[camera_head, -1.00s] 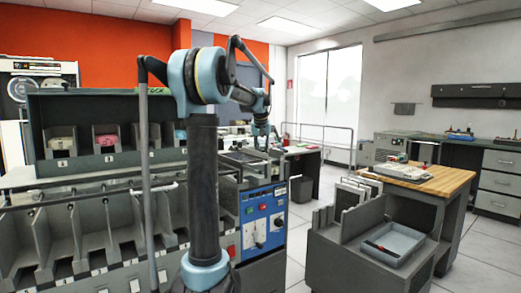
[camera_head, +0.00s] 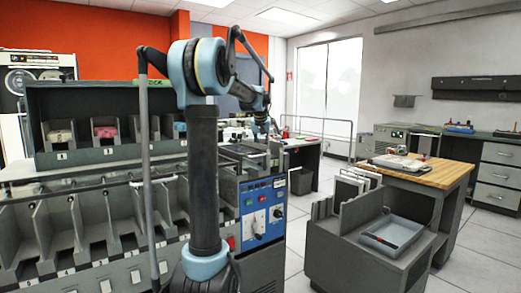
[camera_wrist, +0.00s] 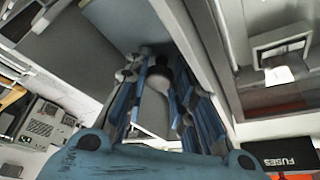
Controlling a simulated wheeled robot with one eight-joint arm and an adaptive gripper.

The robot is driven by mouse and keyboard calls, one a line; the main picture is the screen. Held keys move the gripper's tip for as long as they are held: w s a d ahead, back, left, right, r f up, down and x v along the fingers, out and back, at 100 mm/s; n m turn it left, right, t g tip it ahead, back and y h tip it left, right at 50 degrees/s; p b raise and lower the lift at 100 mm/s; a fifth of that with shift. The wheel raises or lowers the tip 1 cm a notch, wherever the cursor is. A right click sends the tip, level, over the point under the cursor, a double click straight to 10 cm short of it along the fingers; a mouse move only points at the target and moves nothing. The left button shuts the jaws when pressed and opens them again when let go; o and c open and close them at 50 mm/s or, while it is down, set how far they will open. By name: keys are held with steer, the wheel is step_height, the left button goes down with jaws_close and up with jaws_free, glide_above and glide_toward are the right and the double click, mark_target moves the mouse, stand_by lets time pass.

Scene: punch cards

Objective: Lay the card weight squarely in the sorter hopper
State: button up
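My gripper (camera_head: 262,128) is over the sorter's top, near the hopper (camera_head: 245,152), and is small and partly hidden in the head view. In the wrist view, the blue fingers of my gripper (camera_wrist: 162,75) stand on both sides of a dark rounded piece (camera_wrist: 160,78) with a light grey surface below it. This piece may be the card weight; I cannot tell whether the fingers touch it. Grey walls (camera_wrist: 196,45) run close beside the fingers. No card weight can be made out in the head view.
The sorter's blue control panel (camera_head: 262,212) is below the hopper. A grey stand (camera_head: 350,262) with upright panels and a blue-grey tray (camera_head: 410,247) is to the right. A wood-topped table (camera_head: 437,174) stands behind it. Pale floor is free between the sorter and the stand.

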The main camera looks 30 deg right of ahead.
steer(key=shift+o, duration=0.2)
steer(key=shift+a+f, duration=0.1)
steer(key=shift+a, duration=0.2)
